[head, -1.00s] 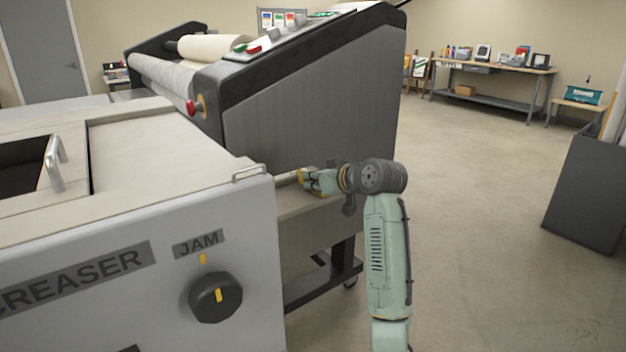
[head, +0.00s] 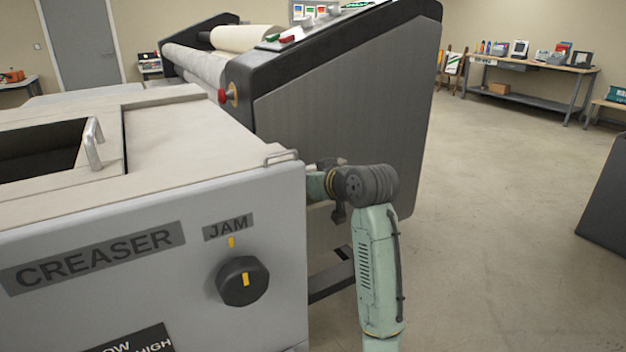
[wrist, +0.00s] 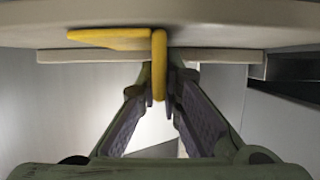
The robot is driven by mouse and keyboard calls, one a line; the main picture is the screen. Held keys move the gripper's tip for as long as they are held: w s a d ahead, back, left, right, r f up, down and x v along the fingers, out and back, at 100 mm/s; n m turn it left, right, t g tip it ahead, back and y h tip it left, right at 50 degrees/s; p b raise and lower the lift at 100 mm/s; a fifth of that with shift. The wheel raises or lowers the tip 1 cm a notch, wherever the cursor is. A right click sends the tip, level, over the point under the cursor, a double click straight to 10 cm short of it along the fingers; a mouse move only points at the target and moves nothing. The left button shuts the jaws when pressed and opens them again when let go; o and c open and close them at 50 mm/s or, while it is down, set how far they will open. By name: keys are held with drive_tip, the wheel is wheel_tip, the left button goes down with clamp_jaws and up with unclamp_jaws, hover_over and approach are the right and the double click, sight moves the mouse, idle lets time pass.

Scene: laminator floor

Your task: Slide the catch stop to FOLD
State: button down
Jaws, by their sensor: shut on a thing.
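In the wrist view a yellow tab, the catch stop (wrist: 159,62), hangs down at the middle. A flat yellow pointer (wrist: 108,37) reaches left from it under a pale edge. It sits at a grey horizontal rail (wrist: 220,56). My gripper (wrist: 160,95) is shut on the tab, with a finger on each side of it. In the head view my gripper is hidden behind the creaser's corner, and only my wrist and arm show. The catch stop and any FOLD marking are not visible in the head view.
The creaser (head: 200,240) fills the left front, with a black JAM knob (head: 242,281) and a small handle (head: 281,157) on its top corner. The laminator (head: 340,110) stands just behind my arm. Open floor (head: 490,160) lies to the right.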

drive_tip(key=shift+s+a, duration=0.15)
drive_tip(key=shift+a, duration=0.1)
drive_tip(key=c, duration=1.8)
unclamp_jaws()
drive_tip(key=shift+o, duration=0.2)
drive_tip(key=shift+d, duration=0.1)
drive_tip(key=shift+s+d+r, duration=0.2)
drive_tip(key=shift+s, duration=0.1)
drive_tip(key=v, duration=1.1)
drive_tip(key=shift+s, duration=0.1)
